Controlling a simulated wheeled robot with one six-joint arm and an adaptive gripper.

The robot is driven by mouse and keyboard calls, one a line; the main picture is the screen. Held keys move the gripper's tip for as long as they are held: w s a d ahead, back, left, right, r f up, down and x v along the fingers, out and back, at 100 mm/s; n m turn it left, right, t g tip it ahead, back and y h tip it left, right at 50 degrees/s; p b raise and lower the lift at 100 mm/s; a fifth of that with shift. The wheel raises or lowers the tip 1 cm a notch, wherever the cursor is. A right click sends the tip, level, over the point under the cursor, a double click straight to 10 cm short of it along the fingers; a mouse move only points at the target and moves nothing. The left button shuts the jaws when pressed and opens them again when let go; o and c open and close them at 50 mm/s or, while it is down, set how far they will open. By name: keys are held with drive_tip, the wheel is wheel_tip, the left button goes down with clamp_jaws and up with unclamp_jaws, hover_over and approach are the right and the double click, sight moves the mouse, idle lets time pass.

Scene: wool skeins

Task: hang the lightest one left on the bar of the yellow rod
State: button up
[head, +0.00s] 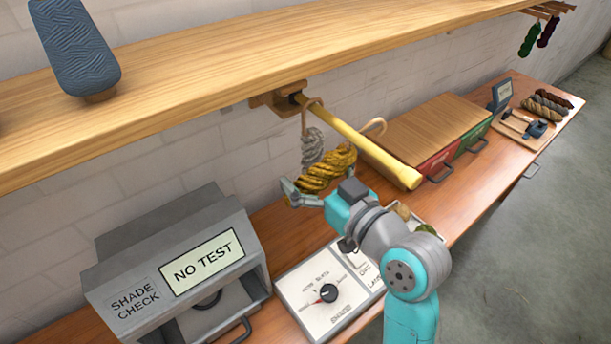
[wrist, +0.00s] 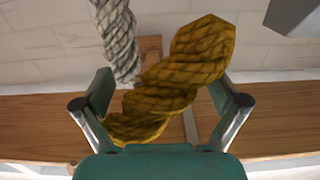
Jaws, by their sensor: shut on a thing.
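A mustard-yellow twisted skein (head: 325,172) is held in my gripper (head: 308,194), just below and left of the yellow rod (head: 365,145). In the wrist view the mustard skein (wrist: 178,85) lies slanted between the two fingers of my gripper (wrist: 160,88). A pale grey skein (head: 312,147) hangs from the rod near its wall end by a tan loop (head: 315,101); it also shows in the wrist view (wrist: 118,40), close beside the mustard one. A second tan loop (head: 376,125) shows at the rod's far side; I cannot tell whether it is around the bar.
The bench holds a shade-check box (head: 180,270) reading NO TEST, a dial panel (head: 320,300) and a drawer box (head: 430,130). Dark skeins (head: 548,104) lie far right.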

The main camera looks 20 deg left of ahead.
sight(333, 154)
drive_tip(key=shift+w+d+r+y, duration=0.15)
drive_tip(key=shift+w+d+r, duration=0.2)
drive_tip(key=shift+r, duration=0.25)
drive_tip(key=shift+w+d+r+y, duration=0.15)
drive_tip(key=shift+w+d+r, duration=0.15)
drive_tip(key=shift+r, duration=0.25)
drive_tip(key=shift+c, duration=0.2)
drive_tip(key=shift+w+d+f, duration=0.1)
drive_tip(key=shift+w+d, duration=0.75)
drive_tip(key=shift+w, duration=0.15)
drive_tip(key=c, duration=0.5)
drive_tip(key=shift+f, duration=0.65)
drive_tip(key=shift+c, duration=0.4)
drive_tip(key=shift+f, duration=0.75)
clamp_jaws()
drive_tip(key=o, duration=1.7)
unclamp_jaws()
drive_tip(key=shift+c, duration=0.2)
drive_tip(key=shift+f, duration=0.1)
